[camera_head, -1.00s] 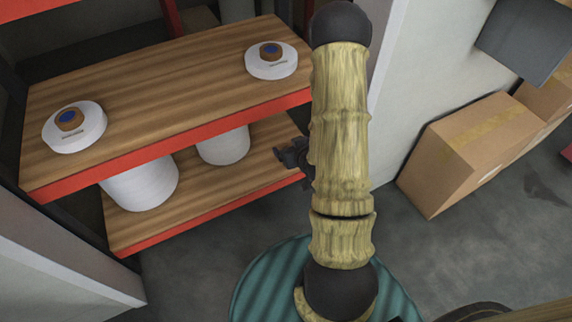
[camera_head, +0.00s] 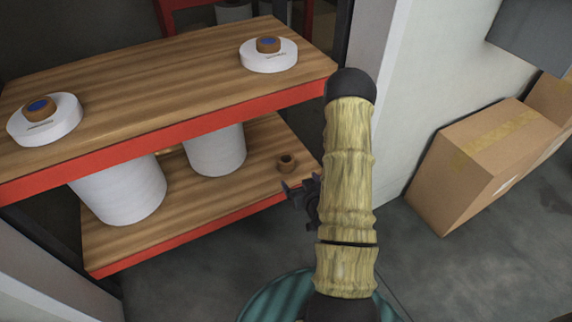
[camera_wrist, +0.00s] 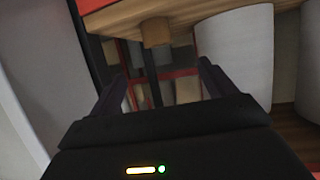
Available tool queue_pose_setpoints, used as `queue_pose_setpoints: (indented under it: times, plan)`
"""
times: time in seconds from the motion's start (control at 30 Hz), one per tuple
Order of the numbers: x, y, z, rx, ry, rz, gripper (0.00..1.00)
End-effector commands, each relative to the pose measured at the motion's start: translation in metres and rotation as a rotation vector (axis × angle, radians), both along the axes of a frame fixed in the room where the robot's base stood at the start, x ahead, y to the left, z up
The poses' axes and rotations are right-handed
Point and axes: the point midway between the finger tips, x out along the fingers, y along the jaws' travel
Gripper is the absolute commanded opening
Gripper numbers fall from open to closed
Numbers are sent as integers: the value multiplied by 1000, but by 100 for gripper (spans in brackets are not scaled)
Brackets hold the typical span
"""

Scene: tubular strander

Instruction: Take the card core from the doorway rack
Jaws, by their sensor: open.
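The card core (camera_head: 287,163), a small brown hollow tube, stands upright on the lower wooden shelf (camera_head: 185,210) of the rack, near its right end. In the wrist view, which looks upside down, the core (camera_wrist: 155,33) stands on the board at the top of the picture, between the lines of the two fingers. My gripper (camera_head: 301,188) is open and empty at the red front edge of the lower shelf, in front of the core and apart from it. The wrist view also shows my gripper (camera_wrist: 162,78), with nothing between its fingers.
Two white spools (camera_head: 122,190) (camera_head: 215,150) stand left of the core on the lower shelf. The upper shelf (camera_head: 165,75) overhangs them and carries two white discs with brown and blue tops (camera_head: 45,118) (camera_head: 268,54). A pale wall (camera_head: 425,85) and cardboard boxes (camera_head: 480,165) are at the right.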

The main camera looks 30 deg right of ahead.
Motion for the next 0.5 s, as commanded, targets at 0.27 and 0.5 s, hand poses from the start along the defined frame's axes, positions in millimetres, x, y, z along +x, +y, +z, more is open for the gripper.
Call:
queue_pose_setpoints:
  times: [0.27, 0.5]
  plan:
    - [38, -5, -19, -3, -6, 1, 83]
    - [77, -10, -36, -2, -4, -1, 83]
